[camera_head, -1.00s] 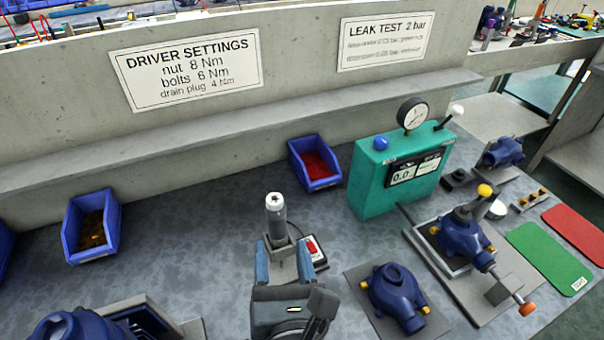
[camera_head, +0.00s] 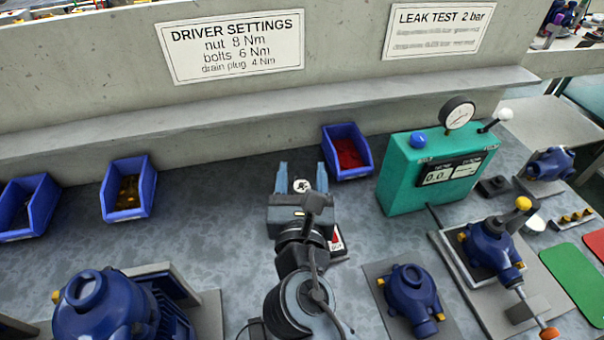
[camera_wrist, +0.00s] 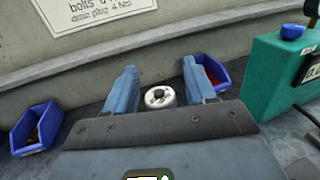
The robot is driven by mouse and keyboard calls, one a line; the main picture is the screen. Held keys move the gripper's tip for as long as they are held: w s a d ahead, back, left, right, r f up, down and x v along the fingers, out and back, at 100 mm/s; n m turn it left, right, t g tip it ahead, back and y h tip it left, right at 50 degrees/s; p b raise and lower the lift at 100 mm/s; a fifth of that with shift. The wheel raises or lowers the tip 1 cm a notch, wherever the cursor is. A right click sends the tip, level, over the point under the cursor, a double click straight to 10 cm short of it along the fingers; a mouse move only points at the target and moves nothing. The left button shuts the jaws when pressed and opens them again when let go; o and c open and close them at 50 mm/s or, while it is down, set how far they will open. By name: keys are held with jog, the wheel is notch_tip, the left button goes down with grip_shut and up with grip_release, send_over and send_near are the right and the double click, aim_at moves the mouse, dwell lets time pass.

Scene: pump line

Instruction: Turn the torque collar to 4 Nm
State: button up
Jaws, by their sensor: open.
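The driver's top end, round and pale with a dark centre, shows between the fingers of my gripper (camera_head: 301,178) in the head view. In the wrist view the driver end (camera_wrist: 160,96) sits between the two blue fingers, nearer the right one. My gripper is open, and I cannot tell whether either finger touches the driver. The torque collar and its scale cannot be made out; my gripper hides the driver's body. The driver settings sign (camera_head: 232,46) on the wall reads nut 8 Nm, bolts 6 Nm, drain plug 4 Nm.
A blue bin with red parts (camera_head: 347,150) stands just behind and right of my gripper. The green leak tester (camera_head: 402,180) is further right. Blue pumps (camera_head: 410,290) stand at the front. Another blue bin (camera_head: 128,188) is on the left, with clear bench between.

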jog(key=c, duration=1)
jog(key=shift+m+h, duration=0.3)
jog(key=shift+h, duration=0.2)
jog(key=m+g+h+p, duration=0.1)
jog(key=m+g+h, duration=0.1)
jog(key=m+h, duration=0.1)
jog(key=d+m+g+h+p, duration=0.1)
jog(key=m+g+h, duration=0.2)
jog(key=h, duration=0.3)
jog(key=s+m+g+h+p, duration=0.1)
jog(key=m+g+h, duration=0.2)
jog(key=m+h, duration=0.2)
jog(key=shift+d, duration=0.25)
jog(key=shift+g+h, duration=0.4)
